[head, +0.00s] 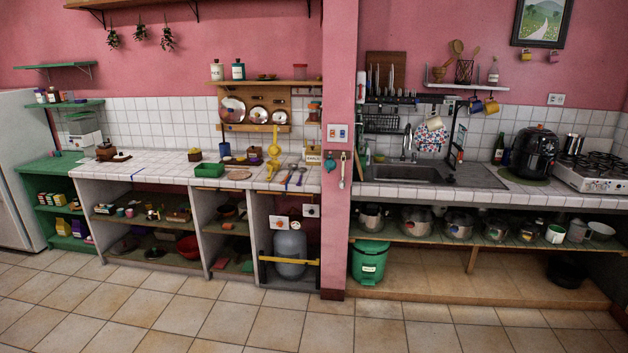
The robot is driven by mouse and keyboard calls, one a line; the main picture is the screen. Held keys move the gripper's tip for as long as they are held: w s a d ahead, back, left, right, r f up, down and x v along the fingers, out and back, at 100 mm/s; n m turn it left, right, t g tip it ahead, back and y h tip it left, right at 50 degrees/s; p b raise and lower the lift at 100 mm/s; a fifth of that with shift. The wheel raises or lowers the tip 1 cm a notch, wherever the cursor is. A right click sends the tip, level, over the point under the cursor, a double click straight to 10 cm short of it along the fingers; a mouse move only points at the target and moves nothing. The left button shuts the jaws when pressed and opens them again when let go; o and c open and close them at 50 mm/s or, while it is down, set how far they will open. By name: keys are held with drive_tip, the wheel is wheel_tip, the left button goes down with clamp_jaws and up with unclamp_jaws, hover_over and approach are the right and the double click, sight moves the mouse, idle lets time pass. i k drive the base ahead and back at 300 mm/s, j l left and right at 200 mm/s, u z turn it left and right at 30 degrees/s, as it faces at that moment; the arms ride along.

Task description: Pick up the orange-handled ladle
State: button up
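I cannot make out the orange-handled ladle for certain. Two long utensils lie side by side near the right end of the left tiled counter (150,172), by the pink pillar. The left utensil (289,174) and the right utensil (302,175) look like spoons or ladles with rounded heads. They are too small for me to be sure of their handle colours. My gripper does not show in the head view, so its state and its distance from the utensils cannot be seen.
A yellow upright object (273,155) stands left of the utensils. The pink pillar (339,90) splits the two counters. A gas cylinder (290,252) stands below behind a yellow bar. A green bin (369,263) stands right of the pillar. The tiled floor (210,310) in front is clear.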

sight(292, 166)
drive_tip(key=i+j+u, duration=0.45)
drive_tip(key=i, duration=0.5)
drive_tip(key=i+u, duration=0.4)
drive_tip(key=i, duration=1.7)
drive_tip(key=i+j+z, duration=0.15)
drive_tip(key=i, duration=1.1)
drive_tip(key=i+j+z, duration=0.2)
drive_tip(key=i, duration=0.25)
drive_tip(key=i+z, duration=0.15)
drive_tip(key=i, duration=0.25)
